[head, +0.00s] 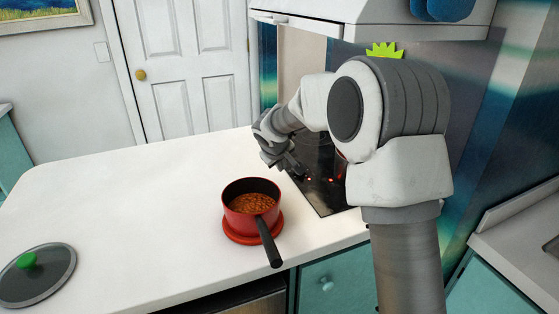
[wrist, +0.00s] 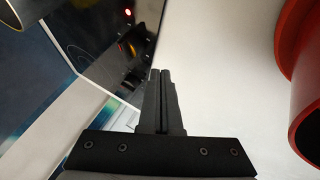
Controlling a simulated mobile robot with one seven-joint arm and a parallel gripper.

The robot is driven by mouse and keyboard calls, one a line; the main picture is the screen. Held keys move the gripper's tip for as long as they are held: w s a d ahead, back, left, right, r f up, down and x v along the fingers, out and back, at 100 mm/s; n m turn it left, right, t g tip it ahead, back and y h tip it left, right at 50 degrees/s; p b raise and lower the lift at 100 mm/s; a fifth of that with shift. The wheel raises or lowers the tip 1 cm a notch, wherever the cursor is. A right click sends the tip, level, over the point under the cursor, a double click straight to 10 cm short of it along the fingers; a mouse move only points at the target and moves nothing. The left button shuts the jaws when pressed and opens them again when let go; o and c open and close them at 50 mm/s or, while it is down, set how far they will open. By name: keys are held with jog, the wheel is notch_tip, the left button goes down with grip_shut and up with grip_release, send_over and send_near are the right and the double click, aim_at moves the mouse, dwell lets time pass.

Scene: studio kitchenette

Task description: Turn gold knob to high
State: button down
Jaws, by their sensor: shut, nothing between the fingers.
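My gripper (head: 291,165) is at the left edge of the black cooktop (head: 325,190), pointing down toward its front part. In the wrist view my gripper (wrist: 160,74) has both dark fingers together with nothing between them. The cooktop (wrist: 85,25) shows at the upper left there. A small gold-tinted knob (wrist: 103,34) shows on it, a little beyond and left of the fingertips, apart from them. Its setting is too small to read. Darker knob shapes lie beside it, near a red light (wrist: 128,12). In the head view my gripper and arm hide most of the controls.
A red pot (head: 240,207) of brown food stands on a red round base on the white counter (head: 150,200), left of the cooktop, handle toward the front. A lid with a green knob (head: 40,285) lies at the far left. A range hood (head: 350,20) hangs above.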

jog(key=shift+x, duration=1.05)
jog(key=shift+w+d+r, duration=0.1)
jog(key=shift+w+d, duration=0.25)
jog(key=shift+d, duration=0.2)
jog(key=shift+w+d+r, duration=0.15)
jog(key=shift+w+d, duration=0.2)
jog(key=shift+d, duration=0.15)
jog(key=shift+w+d+p, duration=0.3)
jog(key=shift+w+d, duration=0.1)
jog(key=shift+d, duration=0.1)
jog(key=shift+w+a+f+m+g+h+b, duration=0.15)
jog(key=shift+m+h+b, duration=0.25)
jog(key=shift+m+b, duration=0.2)
jog(key=shift+w+a+r+m+g+h+b, duration=0.15)
jog(key=shift+m+h+b, duration=0.3)
jog(key=shift+m, duration=0.25)
